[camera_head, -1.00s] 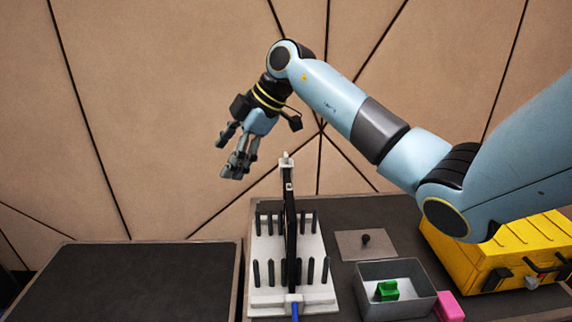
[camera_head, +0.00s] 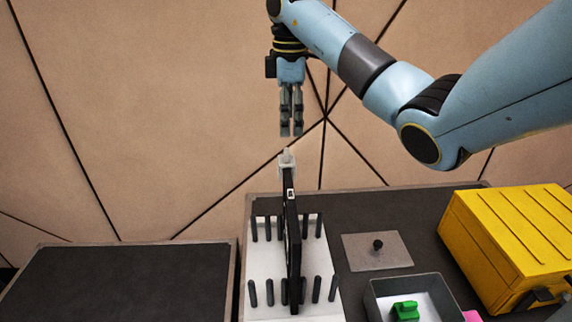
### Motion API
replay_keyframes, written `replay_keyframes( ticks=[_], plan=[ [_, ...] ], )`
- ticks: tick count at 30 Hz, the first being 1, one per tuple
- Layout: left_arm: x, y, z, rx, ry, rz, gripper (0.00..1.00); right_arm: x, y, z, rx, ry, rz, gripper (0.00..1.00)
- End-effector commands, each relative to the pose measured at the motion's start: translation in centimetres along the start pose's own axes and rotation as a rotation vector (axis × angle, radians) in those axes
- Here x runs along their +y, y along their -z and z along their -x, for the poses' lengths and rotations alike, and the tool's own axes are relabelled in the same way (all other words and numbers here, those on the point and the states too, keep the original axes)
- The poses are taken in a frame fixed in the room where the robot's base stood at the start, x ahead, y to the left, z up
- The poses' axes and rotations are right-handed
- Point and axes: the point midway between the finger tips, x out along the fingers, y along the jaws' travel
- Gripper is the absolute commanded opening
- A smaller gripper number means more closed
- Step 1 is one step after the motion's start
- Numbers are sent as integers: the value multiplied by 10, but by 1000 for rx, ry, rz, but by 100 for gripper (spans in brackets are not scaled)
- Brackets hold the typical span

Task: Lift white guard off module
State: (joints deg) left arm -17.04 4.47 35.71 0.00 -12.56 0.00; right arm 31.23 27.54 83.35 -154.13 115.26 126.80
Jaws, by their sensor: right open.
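The black module (camera_head: 292,235) stands upright, edge-on, between rows of dark pegs on a white rack (camera_head: 268,275). The white guard (camera_head: 287,161) sits on the module's top end. My right gripper (camera_head: 291,133) points straight down just above the guard, open and empty, with a small gap in the picture between its fingertips and the guard. My left gripper is not in view.
A grey bin (camera_head: 375,288) with a green piece (camera_head: 405,310) stands right of the rack. A plate with a black knob (camera_head: 378,245) lies behind it. A yellow case (camera_head: 515,240) is at the right. The left dark table (camera_head: 120,285) is bare.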

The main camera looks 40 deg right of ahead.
Motion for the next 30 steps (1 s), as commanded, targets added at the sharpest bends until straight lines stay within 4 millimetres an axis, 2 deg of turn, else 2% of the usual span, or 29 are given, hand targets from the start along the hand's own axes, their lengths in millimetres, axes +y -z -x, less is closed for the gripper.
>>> replay_keyframes(
  ticks=[1, 6, 14, 20, 24, 30],
  plan=[
    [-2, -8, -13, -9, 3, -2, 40, 0, 0, -14, 0, 1, 1, 71],
    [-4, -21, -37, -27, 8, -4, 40, 0, 1, -38, 1, 0, 1, 71],
    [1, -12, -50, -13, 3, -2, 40, 1, 3, -50, 2, 0, 1, 71],
    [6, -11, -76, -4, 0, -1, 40, 4, 11, -76, 3, 0, 2, 71],
    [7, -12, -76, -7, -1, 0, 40, 3, 10, -91, 1, 2, 3, 71],
    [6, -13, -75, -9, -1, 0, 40, 4, 10, -93, 1, -1, 3, 71]
  ],
)
